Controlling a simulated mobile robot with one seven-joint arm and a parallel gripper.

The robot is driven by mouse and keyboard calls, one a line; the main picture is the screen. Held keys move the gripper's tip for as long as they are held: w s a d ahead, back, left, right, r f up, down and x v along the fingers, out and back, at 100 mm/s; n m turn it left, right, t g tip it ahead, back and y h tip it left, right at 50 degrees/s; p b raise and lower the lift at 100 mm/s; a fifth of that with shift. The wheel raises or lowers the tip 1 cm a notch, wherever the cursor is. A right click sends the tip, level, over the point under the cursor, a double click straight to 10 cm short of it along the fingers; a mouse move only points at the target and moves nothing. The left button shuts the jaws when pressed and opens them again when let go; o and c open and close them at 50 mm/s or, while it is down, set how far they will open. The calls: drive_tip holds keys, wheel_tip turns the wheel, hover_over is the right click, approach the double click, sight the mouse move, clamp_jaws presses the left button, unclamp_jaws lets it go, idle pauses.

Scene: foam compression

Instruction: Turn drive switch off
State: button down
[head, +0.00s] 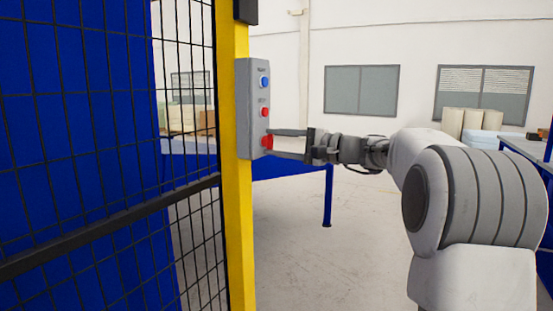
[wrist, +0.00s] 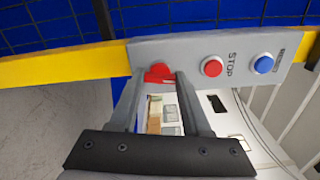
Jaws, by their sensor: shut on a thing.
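A grey control box (head: 252,105) is mounted on a yellow post. It carries a blue button (head: 264,81), a red button (head: 265,112) and, lowest, a red switch knob (head: 267,142). My gripper (head: 272,143) reaches in from the right, with one finger above the knob and one below it. In the wrist view the red knob (wrist: 158,71) lies between the fingertips of my gripper (wrist: 160,78), which is shut on it. The fingers hide part of the knob's sides. I cannot tell which setting the knob points to.
The yellow post (head: 235,200) borders a black wire-mesh fence (head: 100,120) with blue panels behind it. A blue table (head: 290,185) stands behind the post. The grey floor to the right of the post is open below my arm.

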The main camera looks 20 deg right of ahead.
drive_tip(key=shift+f+n+b, duration=0.1)
drive_tip(key=shift+n+b, duration=0.95)
drive_tip(key=shift+n, duration=0.05)
drive_tip(key=shift+c, duration=1.8)
unclamp_jaws()
drive_tip(key=p+v, duration=0.2)
drive_tip(key=v, duration=1.5)
drive_tip(key=shift+s+d, duration=0.15)
drive_tip(key=shift+s, duration=0.05)
